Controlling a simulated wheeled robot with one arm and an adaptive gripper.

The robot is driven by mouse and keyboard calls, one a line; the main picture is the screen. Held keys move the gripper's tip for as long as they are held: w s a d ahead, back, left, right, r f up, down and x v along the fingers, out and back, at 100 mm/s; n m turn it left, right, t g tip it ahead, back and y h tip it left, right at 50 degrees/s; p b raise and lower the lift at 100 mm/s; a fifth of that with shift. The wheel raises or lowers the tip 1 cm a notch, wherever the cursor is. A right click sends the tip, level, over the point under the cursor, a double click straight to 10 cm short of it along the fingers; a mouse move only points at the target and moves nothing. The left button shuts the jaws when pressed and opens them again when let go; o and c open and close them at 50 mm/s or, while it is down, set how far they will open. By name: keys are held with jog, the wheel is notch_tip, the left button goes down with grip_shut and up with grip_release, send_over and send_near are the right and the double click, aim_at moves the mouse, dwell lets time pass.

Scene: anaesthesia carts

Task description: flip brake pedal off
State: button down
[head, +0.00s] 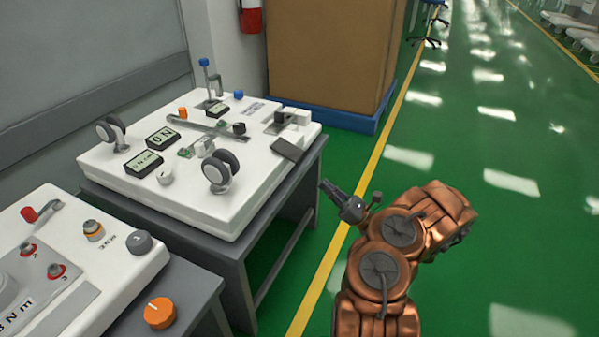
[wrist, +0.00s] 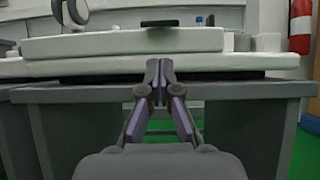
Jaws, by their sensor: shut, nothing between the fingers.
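A dark grey flat pedal (head: 289,149) sits at the right edge of the white panel (head: 150,195), tilted down towards the edge; I take it for the brake pedal. A dark flat piece (wrist: 160,23) on the panel in the wrist view may be the same pedal, seen edge-on. My gripper (head: 327,188) is shut and empty, to the right of the panel and apart from it. In the wrist view its fingertips (wrist: 160,66) are together, in front of the table edge and lower than the panel top. Nothing hides the pedal in the head view.
Twin caster wheels (head: 219,172) and several knobs stand on the panel. The grey table (head: 240,262) carries it. A cardboard box (head: 335,55) stands behind.

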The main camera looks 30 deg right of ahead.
jog(key=shift+d+f, duration=0.15)
jog(key=shift+f, duration=0.05)
jog(key=b, duration=0.2)
send_near(288, 150)
jog(key=w+a, duration=0.1)
jog(key=w, duration=0.3)
jog(key=shift+w+a+r, duration=0.1)
jog(key=shift+a+r, duration=0.3)
jog(key=shift+r, duration=0.1)
jog(key=shift+r+h, duration=0.2)
jog(key=shift+h, duration=0.1)
jog(key=shift+r+g+p, duration=0.1)
jog(key=shift+g+p, duration=0.3)
jog(key=shift+p, duration=0.6)
